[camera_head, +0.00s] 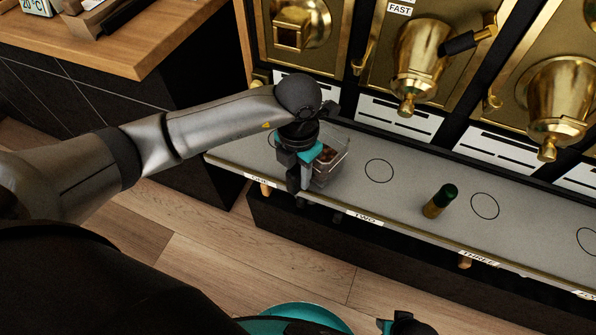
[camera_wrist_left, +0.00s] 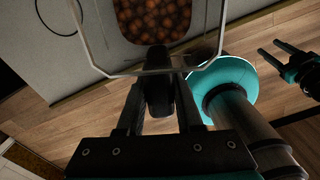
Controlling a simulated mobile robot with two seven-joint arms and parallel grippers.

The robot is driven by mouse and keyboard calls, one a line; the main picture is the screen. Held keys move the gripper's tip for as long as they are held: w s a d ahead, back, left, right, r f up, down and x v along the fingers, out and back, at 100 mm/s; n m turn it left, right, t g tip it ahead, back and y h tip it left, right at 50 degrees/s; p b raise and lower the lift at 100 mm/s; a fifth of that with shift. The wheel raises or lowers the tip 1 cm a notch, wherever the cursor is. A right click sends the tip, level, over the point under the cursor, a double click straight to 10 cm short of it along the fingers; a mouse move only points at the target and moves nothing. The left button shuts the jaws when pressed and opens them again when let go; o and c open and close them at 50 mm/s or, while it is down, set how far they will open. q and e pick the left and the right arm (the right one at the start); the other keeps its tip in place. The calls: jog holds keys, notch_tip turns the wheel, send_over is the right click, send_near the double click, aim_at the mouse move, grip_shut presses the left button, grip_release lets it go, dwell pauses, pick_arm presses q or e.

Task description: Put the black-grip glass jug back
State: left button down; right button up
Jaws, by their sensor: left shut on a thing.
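The glass jug (camera_head: 335,165) is clear and square-sided and holds brown, nut-like pieces. It is at the left end of the grey shelf (camera_head: 420,190); whether it rests on the shelf or hangs just above it I cannot tell. My left gripper (camera_head: 300,181) is shut on the jug's black grip (camera_wrist_left: 158,95), which shows between the fingers in the left wrist view. The arm partly hides the jug in the head view. My right gripper (camera_wrist_left: 268,48) is away over the floor, its two fingers apart and empty.
Brass dispensers (camera_head: 415,60) line the back of the shelf. Ring outlines mark the shelf, and the ring (camera_head: 380,170) right of the jug is empty. A wooden counter (camera_head: 140,40) is at the upper left.

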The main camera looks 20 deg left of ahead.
pick_arm(q)
jog(key=shift+f+b, duration=0.4)
jog(key=shift+f, duration=0.1)
pick_arm(e)
jog(key=shift+f, duration=0.45)
pick_arm(q)
jog(key=shift+c, duration=2.4)
grip_release()
pick_arm(e)
jog(key=shift+r, duration=0.1)
pick_arm(q)
jog(key=shift+r, duration=0.35)
notch_tip(320, 180, up, 6)
jog(key=p, duration=0.2)
jog(key=shift+p, duration=0.35)
notch_tip(320, 180, up, 8)
jog(key=p, duration=0.2)
jog(key=shift+r+p, duration=0.25)
jog(key=shift+p, duration=0.05)
pick_arm(e)
jog(key=s+d+f, duration=0.4)
jog(key=s+d, duration=0.1)
jog(key=s, duration=0.1)
jog(key=shift+s+d+h, duration=0.15)
jog(key=shift+s+h, duration=0.15)
jog(key=shift+s, duration=0.1)
